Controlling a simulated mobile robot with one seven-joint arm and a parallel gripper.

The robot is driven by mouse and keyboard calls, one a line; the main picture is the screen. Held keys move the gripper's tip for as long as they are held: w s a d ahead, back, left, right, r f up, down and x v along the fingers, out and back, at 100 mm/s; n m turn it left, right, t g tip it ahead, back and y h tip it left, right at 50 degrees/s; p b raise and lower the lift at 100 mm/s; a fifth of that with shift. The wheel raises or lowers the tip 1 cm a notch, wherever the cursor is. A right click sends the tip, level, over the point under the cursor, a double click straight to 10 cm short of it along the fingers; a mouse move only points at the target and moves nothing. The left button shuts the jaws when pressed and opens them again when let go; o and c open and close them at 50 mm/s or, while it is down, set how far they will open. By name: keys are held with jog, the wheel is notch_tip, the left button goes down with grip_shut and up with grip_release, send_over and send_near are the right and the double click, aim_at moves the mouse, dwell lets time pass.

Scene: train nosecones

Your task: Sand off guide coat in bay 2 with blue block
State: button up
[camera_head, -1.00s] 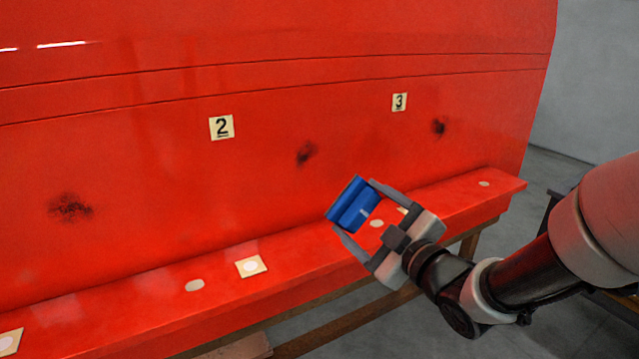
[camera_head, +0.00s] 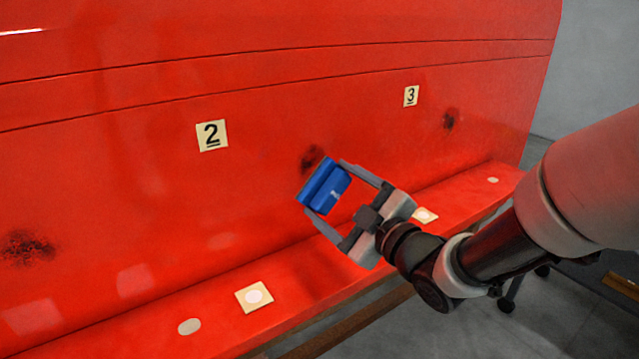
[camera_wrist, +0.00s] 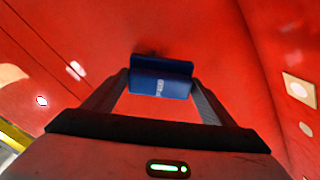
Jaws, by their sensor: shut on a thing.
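My gripper (camera_head: 326,188) is shut on the blue block (camera_head: 330,193), which lies across its fingertips. The block also shows in the wrist view (camera_wrist: 160,85), its face toward the red panel. The number 2 label (camera_head: 211,135) is on the red panel, left of the block. A dark guide coat patch (camera_head: 312,157) lies right of that label, just behind the block's upper edge and partly covered by it. In the wrist view a sliver of dark (camera_wrist: 148,54) shows just beyond the block. The block looks close to the panel; I cannot tell whether it touches.
Other dark patches lie far left (camera_head: 27,248) and right (camera_head: 450,119), the latter near the number 3 label (camera_head: 411,96). The red ledge (camera_head: 225,305) below carries a cream square (camera_head: 254,297) and pale round discs.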

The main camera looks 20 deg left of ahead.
jog(key=x, duration=0.6)
dwell(0.4)
jog(key=shift+b+x, duration=0.3)
jog(key=shift+x, duration=0.8)
dwell(0.3)
jog(key=shift+d, duration=0.1)
jog(key=shift+w+d, duration=1.3)
jog(key=shift+w, duration=0.1)
jog(key=w+d, duration=0.1)
jog(key=w+d+b, duration=0.1)
jog(key=shift+w, duration=0.4)
